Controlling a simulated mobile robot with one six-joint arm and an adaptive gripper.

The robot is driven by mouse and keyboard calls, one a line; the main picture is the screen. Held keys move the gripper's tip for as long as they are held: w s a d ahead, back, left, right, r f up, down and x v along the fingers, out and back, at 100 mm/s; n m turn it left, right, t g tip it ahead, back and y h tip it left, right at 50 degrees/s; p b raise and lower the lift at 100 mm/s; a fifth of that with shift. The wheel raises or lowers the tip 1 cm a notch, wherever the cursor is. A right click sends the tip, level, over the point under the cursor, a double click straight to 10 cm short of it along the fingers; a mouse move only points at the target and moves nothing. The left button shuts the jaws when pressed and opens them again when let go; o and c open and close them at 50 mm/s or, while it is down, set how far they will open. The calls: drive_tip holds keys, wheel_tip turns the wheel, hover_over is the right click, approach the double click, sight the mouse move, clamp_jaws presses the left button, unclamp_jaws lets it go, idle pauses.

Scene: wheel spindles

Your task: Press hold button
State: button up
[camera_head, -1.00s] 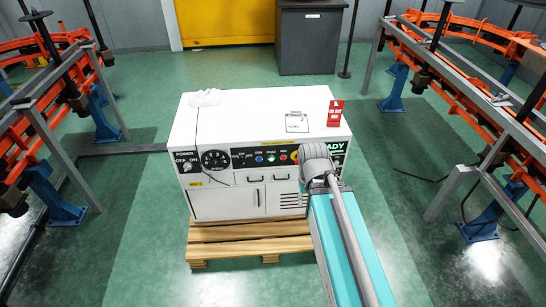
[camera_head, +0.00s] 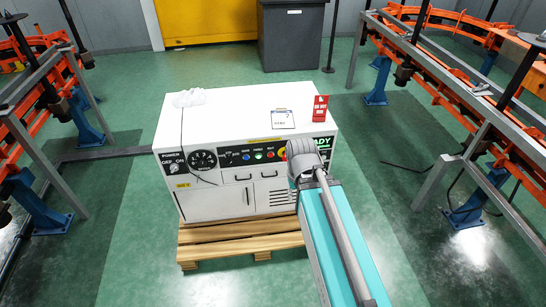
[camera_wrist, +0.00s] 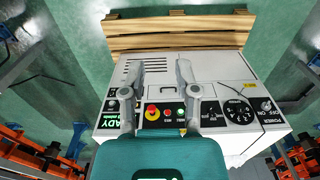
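A white control cabinet (camera_head: 180,203) stands ahead with a black front panel of buttons. In the head view a row holds a blue button (camera_head: 245,156), a green button (camera_head: 258,155) and a red button (camera_head: 270,154), with a yellow-ringed button (camera_head: 283,153) beside my wrist. The wrist view shows the panel upside down, with a red button on yellow (camera_wrist: 152,112) and a green button (camera_wrist: 181,113). The small labels are unreadable, so I cannot tell which is hold. My gripper (camera_wrist: 160,66) has its fingers apart, empty, over the cabinet front. My arm hides part of the panel in the head view.
The cabinet sits on a wooden pallet (camera_head: 215,240). A clipboard sheet (camera_head: 283,120) and a red sign (camera_head: 320,108) are on its top. Orange racks (camera_head: 440,75) stand at both sides.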

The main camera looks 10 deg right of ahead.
clamp_jaws()
drive_tip(key=shift+d, duration=0.1)
idle(1.1)
